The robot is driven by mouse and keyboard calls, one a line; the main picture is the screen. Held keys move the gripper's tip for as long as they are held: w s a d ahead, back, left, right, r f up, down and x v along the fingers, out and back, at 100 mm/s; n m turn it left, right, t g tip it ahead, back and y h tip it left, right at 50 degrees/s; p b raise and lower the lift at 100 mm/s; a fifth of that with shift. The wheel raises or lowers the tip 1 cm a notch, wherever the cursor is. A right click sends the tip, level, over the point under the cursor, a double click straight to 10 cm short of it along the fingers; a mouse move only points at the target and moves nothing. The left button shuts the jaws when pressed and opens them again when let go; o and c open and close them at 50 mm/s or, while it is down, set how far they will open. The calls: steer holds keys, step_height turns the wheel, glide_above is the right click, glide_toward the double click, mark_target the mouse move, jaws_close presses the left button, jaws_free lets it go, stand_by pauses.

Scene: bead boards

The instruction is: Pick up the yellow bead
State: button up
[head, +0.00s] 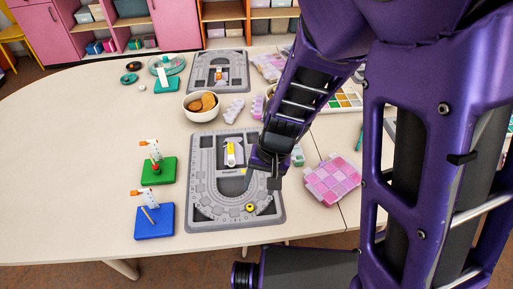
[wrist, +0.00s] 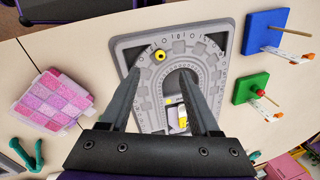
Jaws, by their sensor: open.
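The yellow bead (head: 250,207), a small ring with a dark hole, lies on the near right part of the grey bead board (head: 205,222). In the wrist view the bead (wrist: 160,56) is near the board's curved end, beyond and between my fingertips, and nothing hides it. My gripper (head: 262,181) is open and empty above the right side of the board. In the wrist view its two dark fingers (wrist: 163,72) are spread wide, apart from the bead. A yellow and white item (head: 231,153) lies in the board's middle recess.
A blue block (head: 153,224) and a green block (head: 160,176), each with a peg, stand left of the board. A pink bead box (head: 332,182) lies to its right. A bowl (head: 202,105) and second board (head: 230,62) stand behind. The table's left is clear.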

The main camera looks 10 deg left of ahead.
steer(key=b, duration=0.2)
glide_above(251, 207)
steer(key=d, duration=0.1)
steer(key=f, duration=0.6)
steer(key=shift+s+d+f, duration=0.1)
steer(key=shift+s+f, duration=0.15)
steer(key=shift+s, duration=0.1)
steer(key=f, duration=0.1)
steer(key=f+b, duration=0.1)
steer(key=w+a+f, duration=0.1)
steer(key=f, duration=0.1)
steer(key=shift+f, duration=0.1)
steer(key=shift+f+b, duration=0.35)
steer(key=shift+f, duration=0.1)
steer(key=shift+s+f, duration=0.1)
jaws_close()
